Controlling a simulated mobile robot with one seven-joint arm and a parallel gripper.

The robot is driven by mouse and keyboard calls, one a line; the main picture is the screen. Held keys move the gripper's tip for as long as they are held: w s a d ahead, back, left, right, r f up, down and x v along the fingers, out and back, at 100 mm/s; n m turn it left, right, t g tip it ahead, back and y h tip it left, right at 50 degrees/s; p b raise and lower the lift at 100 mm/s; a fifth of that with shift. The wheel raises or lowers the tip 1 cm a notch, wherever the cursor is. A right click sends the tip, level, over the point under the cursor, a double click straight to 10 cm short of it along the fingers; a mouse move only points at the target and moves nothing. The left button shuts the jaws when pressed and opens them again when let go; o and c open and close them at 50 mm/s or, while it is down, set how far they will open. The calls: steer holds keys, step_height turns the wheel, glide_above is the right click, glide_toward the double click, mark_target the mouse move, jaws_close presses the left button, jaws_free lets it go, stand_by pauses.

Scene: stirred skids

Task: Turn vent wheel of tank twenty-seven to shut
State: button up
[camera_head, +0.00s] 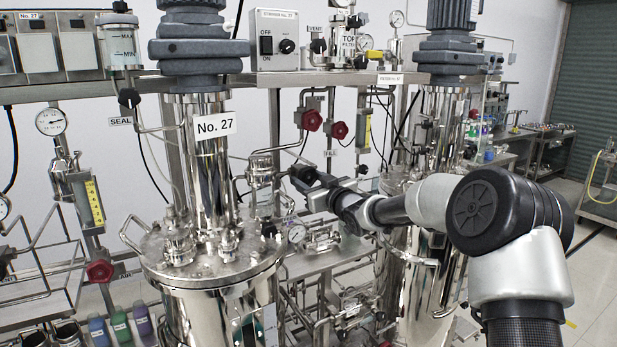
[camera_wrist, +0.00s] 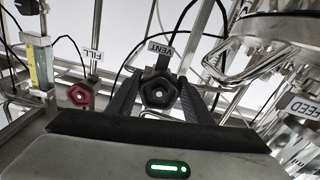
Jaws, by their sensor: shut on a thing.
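Tank twenty-seven (camera_head: 210,300) is the steel vessel marked "No. 27" (camera_head: 214,125) at left centre in the head view. The vent wheel (camera_wrist: 158,93) is a small black lobed handwheel under a "VENT" tag (camera_wrist: 166,48) in the wrist view. My gripper (camera_wrist: 159,98) has one dark finger on each side of the wheel and is shut on it. In the head view my gripper (camera_head: 318,187) reaches in from the right beside the tank's piping. The wheel is dark and partly hidden there, so its turned position cannot be told.
A red wheel (camera_wrist: 80,95) tagged "FILL" is left of the vent wheel in the wrist view. A bent steel handle (camera_wrist: 270,55) and a "FEED" tag (camera_wrist: 303,106) lie to the right. Thin pipes and black cables surround my gripper closely. A second steel tank (camera_head: 410,265) stands behind my arm.

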steer(key=shift+m, duration=1)
steer(key=o, duration=1)
steer(key=shift+o, duration=0.2)
steer(key=b+v, duration=0.1)
steer(key=v, duration=1.6)
steer(key=shift+s, duration=0.25)
steer(key=shift+d, duration=0.1)
